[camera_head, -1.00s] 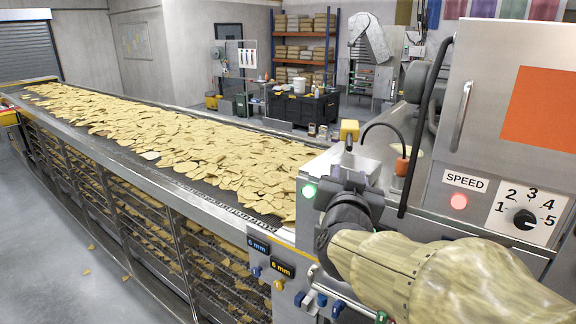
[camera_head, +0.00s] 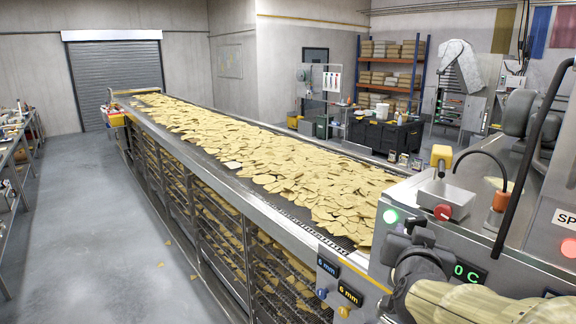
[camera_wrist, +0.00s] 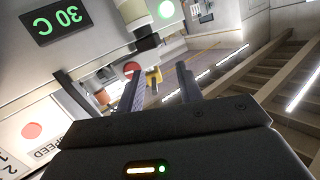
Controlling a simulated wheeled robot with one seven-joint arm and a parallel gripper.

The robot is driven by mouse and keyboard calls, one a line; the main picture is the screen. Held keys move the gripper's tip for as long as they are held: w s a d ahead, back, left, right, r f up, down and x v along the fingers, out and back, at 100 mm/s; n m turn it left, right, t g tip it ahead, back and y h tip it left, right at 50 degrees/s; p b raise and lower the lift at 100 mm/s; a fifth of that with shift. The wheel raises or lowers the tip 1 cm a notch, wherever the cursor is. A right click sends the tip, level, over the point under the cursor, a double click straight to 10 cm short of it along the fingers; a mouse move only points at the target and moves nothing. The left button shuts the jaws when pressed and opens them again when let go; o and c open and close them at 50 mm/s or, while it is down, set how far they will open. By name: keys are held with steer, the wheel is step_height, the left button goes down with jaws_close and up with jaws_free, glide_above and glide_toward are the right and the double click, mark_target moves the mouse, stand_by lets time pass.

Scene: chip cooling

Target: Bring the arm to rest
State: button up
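My arm wears a loose tan sleeve and enters at the bottom right of the head view. My gripper (camera_head: 408,236) is in front of the machine's control end, beside the conveyor's near end. In the wrist view, the two dark fingers of my gripper (camera_wrist: 160,80) stand apart with nothing between them. The head view does not show the fingertips clearly, and I cannot tell whether they touch the machine. A green-lit temperature display (camera_wrist: 57,23) reads 30 C in the wrist view; the sleeve and wrist partly hide it in the head view (camera_head: 468,272).
A long conveyor (camera_head: 262,208) full of tan chips (camera_head: 270,165) runs to the back left. A red button (camera_head: 442,212), a yellow-topped part (camera_head: 441,155) and an orange fitting (camera_head: 502,200) are close to my gripper. The grey floor (camera_head: 95,215) on the left is mostly clear.

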steer(key=s+a+f+n+g+y+b, duration=0.2)
steer(key=s+a+f+g+b, duration=0.1)
steer(key=f, duration=1)
steer(key=s+a+f+n+g+y+b, duration=0.2)
steer(key=s+a+f+g+b, duration=0.2)
steer(key=f, duration=0.9)
steer(key=s+a+f+n+g+y+b, duration=0.2)
steer(key=s+a+f+g+b, duration=0.1)
steer(key=f, duration=1)
steer(key=s+g+b, duration=0.1)
steer(key=g+b, duration=0.1)
steer(key=b, duration=0.1)
steer(key=shift+s+a, duration=0.25)
steer(key=shift+s, duration=0.05)
